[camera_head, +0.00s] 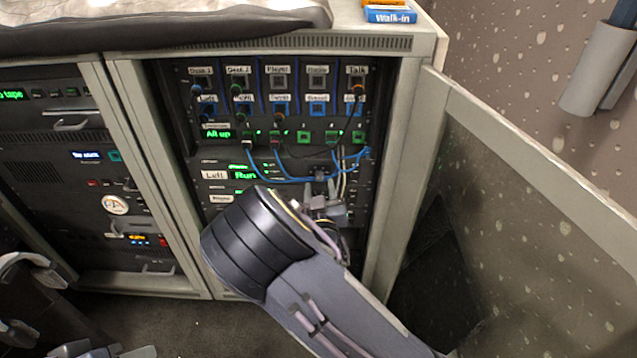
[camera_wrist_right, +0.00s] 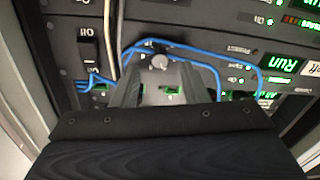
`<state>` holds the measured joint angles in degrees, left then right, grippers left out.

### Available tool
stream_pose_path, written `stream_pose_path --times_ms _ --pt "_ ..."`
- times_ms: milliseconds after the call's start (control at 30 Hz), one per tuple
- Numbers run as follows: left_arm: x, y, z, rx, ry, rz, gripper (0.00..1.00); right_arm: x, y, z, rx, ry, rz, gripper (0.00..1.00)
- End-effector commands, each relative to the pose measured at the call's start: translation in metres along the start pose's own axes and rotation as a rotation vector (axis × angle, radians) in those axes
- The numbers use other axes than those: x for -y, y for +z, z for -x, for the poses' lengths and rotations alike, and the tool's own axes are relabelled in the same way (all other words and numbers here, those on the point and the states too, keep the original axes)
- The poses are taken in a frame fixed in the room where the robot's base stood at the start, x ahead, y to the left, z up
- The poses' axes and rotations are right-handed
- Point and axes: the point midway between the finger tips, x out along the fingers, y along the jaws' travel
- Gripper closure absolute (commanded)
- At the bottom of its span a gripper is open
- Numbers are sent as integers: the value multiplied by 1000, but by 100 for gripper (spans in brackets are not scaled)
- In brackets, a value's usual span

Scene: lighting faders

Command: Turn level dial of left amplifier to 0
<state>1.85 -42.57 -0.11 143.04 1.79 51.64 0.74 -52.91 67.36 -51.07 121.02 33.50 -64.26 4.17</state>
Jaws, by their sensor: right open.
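The left amplifier is the rack unit with the "Left" label (camera_head: 214,175) and a green "Run" display (camera_head: 246,174). Its display also shows, turned over, in the right wrist view (camera_wrist_right: 283,63). A small grey round dial (camera_wrist_right: 160,62) sits on its panel in the right wrist view. My right gripper (camera_head: 322,198) is open in front of the panel. In the right wrist view its fingers (camera_wrist_right: 160,78) stand on either side of the dial, with no clear contact. The dial's pointer is too small to read. Grey and black parts at the lower left of the head view look like my left arm; its jaws are unclear.
Blue cables (camera_head: 290,178) loop across the panel close around my right gripper, with pale cables beside them. The open cabinet door (camera_head: 540,180) stands to the right. A second rack (camera_head: 60,180) is at the left. A blue "Walk-in" box (camera_head: 390,15) lies on top.

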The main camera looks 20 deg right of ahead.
Motion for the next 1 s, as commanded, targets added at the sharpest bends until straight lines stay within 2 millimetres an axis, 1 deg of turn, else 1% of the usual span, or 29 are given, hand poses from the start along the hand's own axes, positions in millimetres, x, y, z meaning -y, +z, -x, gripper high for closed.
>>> stream_pose_path --times_ms 33,100,200,500,567,800,833,1000 --pt "1 1 -2 0 0 0 64 0 1 -8 -1 2 -1 60" --pt "1 1 -3 0 0 0 64 0 1 -16 0 1 0 60" --pt "2 2 -3 0 0 0 64 0 1 -23 0 0 0 60" --pt "2 2 -3 0 0 0 64 0 0 -26 2 0 1 60" --pt "1 2 -3 0 0 0 64 0 0 -26 2 0 1 66" --pt "1 2 -3 0 0 0 64 0 0 -25 2 0 0 98" --pt "1 2 -3 0 0 0 64 0 0 -25 2 0 0 100" --pt "1 1 -3 0 0 0 64 0 0 -25 3 -1 5 100"
